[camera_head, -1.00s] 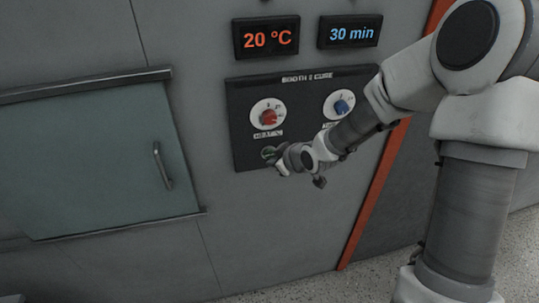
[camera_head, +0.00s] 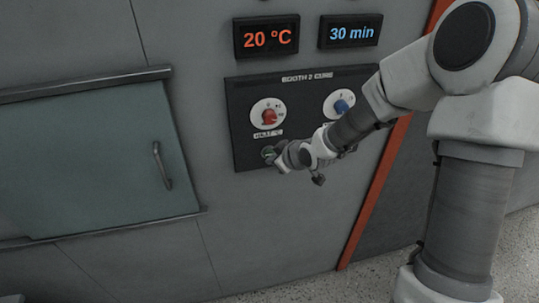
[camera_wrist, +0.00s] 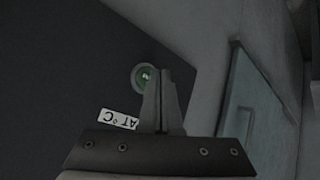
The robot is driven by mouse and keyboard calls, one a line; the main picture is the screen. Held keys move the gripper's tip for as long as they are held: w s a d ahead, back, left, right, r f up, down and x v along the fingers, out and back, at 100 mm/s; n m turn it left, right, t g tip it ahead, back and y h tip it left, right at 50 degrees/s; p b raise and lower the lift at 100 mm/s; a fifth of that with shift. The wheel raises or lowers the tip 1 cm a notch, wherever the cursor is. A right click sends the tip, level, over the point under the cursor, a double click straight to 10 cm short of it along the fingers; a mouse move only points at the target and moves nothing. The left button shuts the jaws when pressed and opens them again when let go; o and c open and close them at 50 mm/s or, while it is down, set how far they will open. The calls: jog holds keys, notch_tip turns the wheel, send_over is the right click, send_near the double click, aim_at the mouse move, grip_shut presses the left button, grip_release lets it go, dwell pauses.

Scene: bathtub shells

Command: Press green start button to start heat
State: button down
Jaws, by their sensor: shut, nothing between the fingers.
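The green start button (camera_head: 267,152) sits low on the dark control panel (camera_head: 245,105), below the red knob. In the wrist view the button (camera_wrist: 142,76) is a green disc in a pale ring, partly hidden by the fingertips. My gripper (camera_head: 273,157) is at the button in the head view, and the wrist view shows its fingers (camera_wrist: 162,72) together and empty. The fingertips overlap the button's right edge in the wrist view; I cannot tell whether they touch it.
A red knob (camera_head: 269,117) and a blue knob (camera_head: 341,106) are on the panel. Displays above read 20 °C (camera_head: 266,38) and 30 min (camera_head: 350,32). A glass door (camera_head: 90,165) with a handle (camera_head: 162,166) is at the left. An orange strip (camera_head: 372,205) runs down at the right.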

jog(key=shift+w+a, duration=0.1)
jog(key=shift+w, duration=0.3)
dwell(0.9)
jog(key=shift+s, duration=0.1)
jog(key=shift+s+d, duration=0.2)
jog(key=shift+s, duration=0.5)
jog(key=shift+s+d, duration=0.25)
jog(key=shift+s, duration=0.55)
jog(key=shift+s+d, duration=0.2)
jog(key=shift+s, duration=0.6)
jog(key=shift+s+d, duration=0.25)
jog(key=shift+s, duration=0.55)
jog(key=shift+d+r, duration=0.1)
